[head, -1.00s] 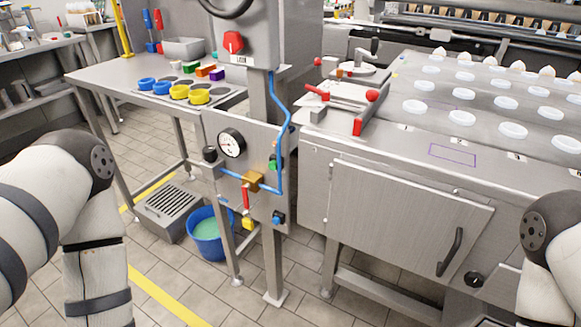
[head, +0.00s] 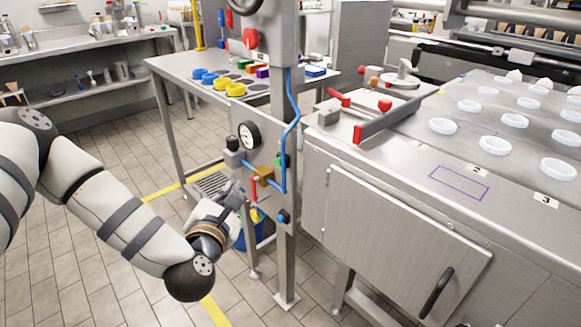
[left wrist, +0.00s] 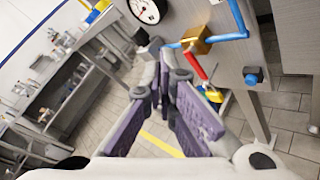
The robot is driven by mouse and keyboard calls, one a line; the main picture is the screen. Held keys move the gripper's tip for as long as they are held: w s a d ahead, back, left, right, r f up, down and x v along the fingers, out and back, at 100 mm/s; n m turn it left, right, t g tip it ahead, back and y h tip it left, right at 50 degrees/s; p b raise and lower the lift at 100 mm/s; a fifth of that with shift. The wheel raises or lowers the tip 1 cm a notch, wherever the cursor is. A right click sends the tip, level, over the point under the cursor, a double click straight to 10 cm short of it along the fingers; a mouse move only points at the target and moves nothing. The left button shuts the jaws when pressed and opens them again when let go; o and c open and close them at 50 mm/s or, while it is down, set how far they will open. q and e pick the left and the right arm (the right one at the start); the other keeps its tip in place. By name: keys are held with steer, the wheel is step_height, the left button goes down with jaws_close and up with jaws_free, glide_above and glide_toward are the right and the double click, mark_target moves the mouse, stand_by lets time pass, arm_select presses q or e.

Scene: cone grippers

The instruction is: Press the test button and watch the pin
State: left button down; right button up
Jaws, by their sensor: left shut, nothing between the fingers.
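The steel panel (head: 268,143) stands on posts and carries a gauge (head: 249,135), a brass block (head: 263,174), a red lever (head: 254,188) and a black knob (head: 233,144). A green button (head: 280,160) sits at its right edge and a blue button (head: 284,215) lower down. I cannot tell which is the test button, nor make out a pin. The blue button (left wrist: 253,77) and brass block (left wrist: 197,40) also show in the left wrist view. My left gripper (head: 238,190) is shut and empty, left of the red lever. Its purple fingers (left wrist: 166,72) point toward the panel. My right gripper is out of view.
A yellow part (left wrist: 212,95) hangs below the red lever. A blue hose (head: 292,130) runs down the post. A steel cabinet (head: 395,215) is close on the right. The floor in front is clear.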

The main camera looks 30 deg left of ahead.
mark_target(279, 162)
arm_select(q)
steer(key=shift+a, duration=0.2)
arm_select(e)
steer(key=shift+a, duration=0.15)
arm_select(q)
steer(key=w+d+b, duration=0.2)
steer(key=w+d, duration=0.1)
steer(key=w, duration=0.5)
steer(key=shift+d+b, duration=0.25)
steer(key=shift+b, duration=0.05)
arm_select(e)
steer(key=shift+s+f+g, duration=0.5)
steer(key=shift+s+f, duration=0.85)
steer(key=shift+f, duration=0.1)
arm_select(q)
steer(key=shift+w, duration=0.1)
steer(key=shift+w+d, duration=0.15)
steer(key=shift+w, duration=0.25)
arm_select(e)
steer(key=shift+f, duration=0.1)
arm_select(q)
steer(key=shift+w+d, duration=0.2)
steer(key=shift+w, duration=0.25)
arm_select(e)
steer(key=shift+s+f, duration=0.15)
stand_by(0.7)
